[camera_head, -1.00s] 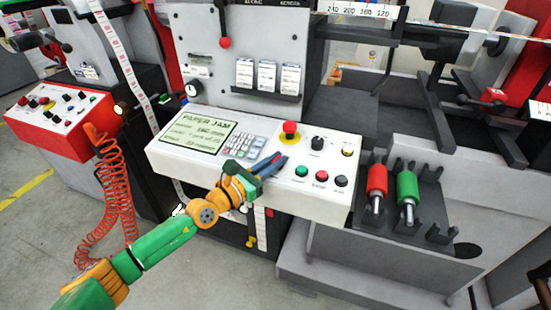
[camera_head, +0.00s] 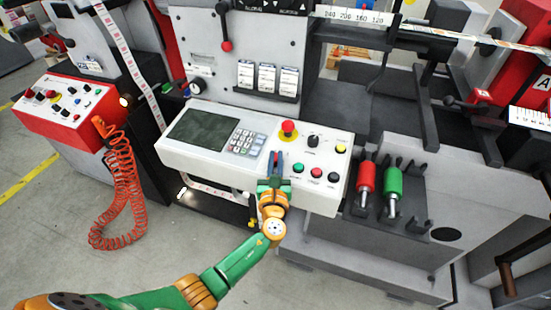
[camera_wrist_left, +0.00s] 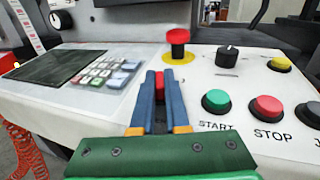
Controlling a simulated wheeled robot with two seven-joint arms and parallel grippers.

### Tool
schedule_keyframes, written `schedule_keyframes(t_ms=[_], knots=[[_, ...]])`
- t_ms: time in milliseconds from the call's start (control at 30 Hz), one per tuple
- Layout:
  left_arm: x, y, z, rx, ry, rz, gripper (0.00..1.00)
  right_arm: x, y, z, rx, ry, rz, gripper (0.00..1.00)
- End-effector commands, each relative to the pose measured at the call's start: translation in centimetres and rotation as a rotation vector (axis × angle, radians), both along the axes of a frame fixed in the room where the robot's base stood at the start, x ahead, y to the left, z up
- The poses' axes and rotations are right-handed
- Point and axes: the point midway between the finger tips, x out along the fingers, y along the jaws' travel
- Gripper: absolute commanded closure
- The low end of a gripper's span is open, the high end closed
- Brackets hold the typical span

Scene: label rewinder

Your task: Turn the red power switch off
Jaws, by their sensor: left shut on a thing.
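The red power switch (camera_wrist_left: 160,80) shows as a small red piece between my left fingertips in the wrist view; the fingers hide much of it. In the head view it is a red spot (camera_head: 276,154) on the white control panel (camera_head: 225,180). My left gripper (camera_head: 275,162) reaches the panel between the keypad and the round buttons. Its blue fingers (camera_wrist_left: 160,85) are shut on the switch. The panel's screen (camera_head: 203,130) is dark. My right gripper is not in view.
A red mushroom button (camera_head: 288,128) on a yellow ring stands just behind the fingers. A black knob (camera_head: 313,140) and green START (camera_head: 298,167) and red STOP (camera_head: 316,172) buttons are to the right. The keypad (camera_head: 246,142) is to the left.

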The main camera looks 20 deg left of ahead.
Motion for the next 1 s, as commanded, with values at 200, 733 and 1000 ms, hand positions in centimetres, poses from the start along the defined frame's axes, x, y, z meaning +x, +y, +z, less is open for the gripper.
schedule_keyframes(t_ms=[200,733,1000], knots=[[0.08,-0.08,-0.03,-0.014,-0.003,0.089,1.00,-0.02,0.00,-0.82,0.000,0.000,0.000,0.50],[0.08,-0.01,0.22,-0.021,-0.005,0.140,1.00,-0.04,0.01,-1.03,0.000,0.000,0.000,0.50],[0.08,0.00,0.21,-0.020,-0.004,0.139,0.57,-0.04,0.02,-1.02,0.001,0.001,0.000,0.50]])
